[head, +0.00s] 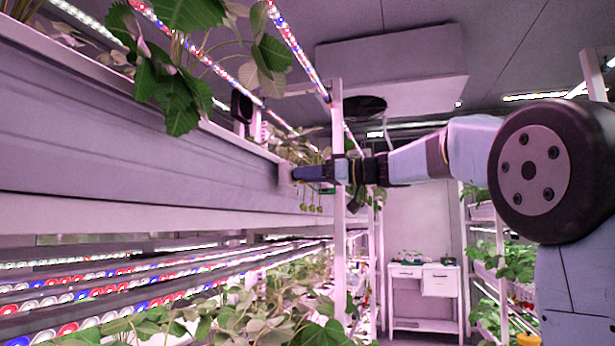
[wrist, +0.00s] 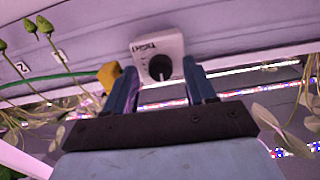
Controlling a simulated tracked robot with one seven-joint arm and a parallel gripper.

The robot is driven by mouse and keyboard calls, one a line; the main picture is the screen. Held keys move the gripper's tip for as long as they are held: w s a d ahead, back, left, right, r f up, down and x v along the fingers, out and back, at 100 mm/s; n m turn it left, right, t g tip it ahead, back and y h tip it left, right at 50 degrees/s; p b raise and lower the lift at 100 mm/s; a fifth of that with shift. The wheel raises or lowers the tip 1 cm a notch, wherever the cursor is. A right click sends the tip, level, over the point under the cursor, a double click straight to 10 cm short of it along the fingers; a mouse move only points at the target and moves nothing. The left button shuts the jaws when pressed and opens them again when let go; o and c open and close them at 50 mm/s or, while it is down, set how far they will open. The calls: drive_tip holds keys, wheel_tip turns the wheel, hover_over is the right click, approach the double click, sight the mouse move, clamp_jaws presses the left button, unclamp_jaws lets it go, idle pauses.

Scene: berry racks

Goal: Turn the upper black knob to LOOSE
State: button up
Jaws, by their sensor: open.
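A round black knob (wrist: 160,67) sits on a small white plate (wrist: 143,47) on the side of the long gutter, seen in the wrist view. The plate's lettering looks like TIGHT, upside down; the knob's exact setting is too small to read. My gripper (wrist: 162,80) is open, with one blue finger on each side of the knob; I cannot tell whether they touch it. In the head view my gripper (head: 312,173) reaches the gutter's side near its far end and hides the knob. Only one knob shows.
The gutter (head: 130,120) runs along the left with leafy plants above. Green fruit stems (wrist: 35,35) hang left of the plate, and a yellow block (wrist: 108,75) sits beside my left finger. A white rack post (head: 338,220) stands near my gripper. A white cabinet (head: 440,284) stands behind.

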drive_tip(key=shift+w+a, duration=0.1)
drive_tip(key=shift+a, duration=0.15)
drive_tip(key=shift+c, duration=0.3)
clamp_jaws()
drive_tip(key=shift+m, duration=1)
drive_tip(key=shift+o, duration=0.3)
unclamp_jaws()
drive_tip(key=shift+d, duration=0.1)
drive_tip(key=v, duration=1.3)
drive_tip(key=shift+d, duration=0.3)
